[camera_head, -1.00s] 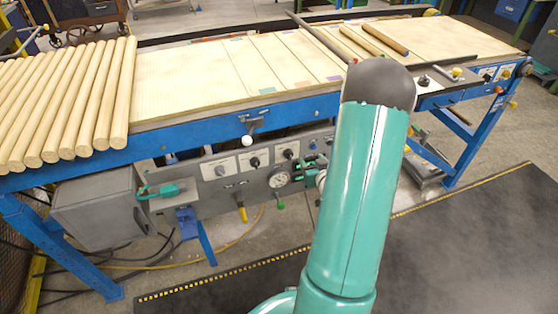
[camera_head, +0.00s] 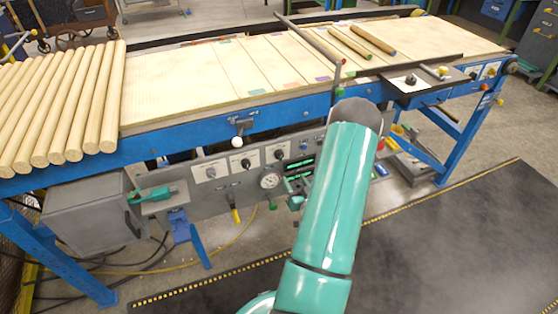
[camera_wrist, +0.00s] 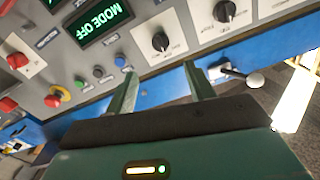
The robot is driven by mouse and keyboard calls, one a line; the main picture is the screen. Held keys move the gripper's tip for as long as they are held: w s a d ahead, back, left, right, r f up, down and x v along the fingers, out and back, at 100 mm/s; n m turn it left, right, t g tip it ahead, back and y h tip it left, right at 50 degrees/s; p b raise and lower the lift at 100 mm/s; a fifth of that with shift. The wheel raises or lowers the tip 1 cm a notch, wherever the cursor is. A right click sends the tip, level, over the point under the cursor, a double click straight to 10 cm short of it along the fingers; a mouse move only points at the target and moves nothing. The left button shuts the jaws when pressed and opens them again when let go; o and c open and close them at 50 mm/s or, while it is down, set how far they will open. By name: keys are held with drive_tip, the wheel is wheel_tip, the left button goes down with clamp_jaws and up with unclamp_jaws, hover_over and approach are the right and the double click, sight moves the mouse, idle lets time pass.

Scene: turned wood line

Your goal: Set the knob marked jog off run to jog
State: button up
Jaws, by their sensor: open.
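In the wrist view, which is turned upside down, one black knob (camera_wrist: 160,41) lies just beyond my gripper (camera_wrist: 160,72), roughly between the fingers. A second knob (camera_wrist: 224,11) is farther right. The plate lettering is too small to read surely. A display (camera_wrist: 103,20) beside the knobs reads MODE OFF. My open gripper appears empty and apart from the knob; my arm partly hides it in the head view.
A lever with a white ball (camera_head: 237,141) sticks out above the knobs and shows in the wrist view (camera_wrist: 255,80) near the right finger. Small buttons (camera_wrist: 98,72) and a red mushroom button (camera_wrist: 53,99) are at the left there. A dial gauge (camera_head: 269,180) is below.

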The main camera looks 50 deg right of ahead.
sight(281, 158)
drive_tip(key=x, duration=1.1)
drive_tip(key=shift+w+d, duration=0.15)
drive_tip(key=shift+w, duration=0.25)
drive_tip(key=shift+c, duration=0.4)
drive_tip(key=c, duration=0.9)
drive_tip(key=shift+n, duration=0.3)
drive_tip(key=n, duration=0.8)
drive_tip(key=shift+n, duration=0.3)
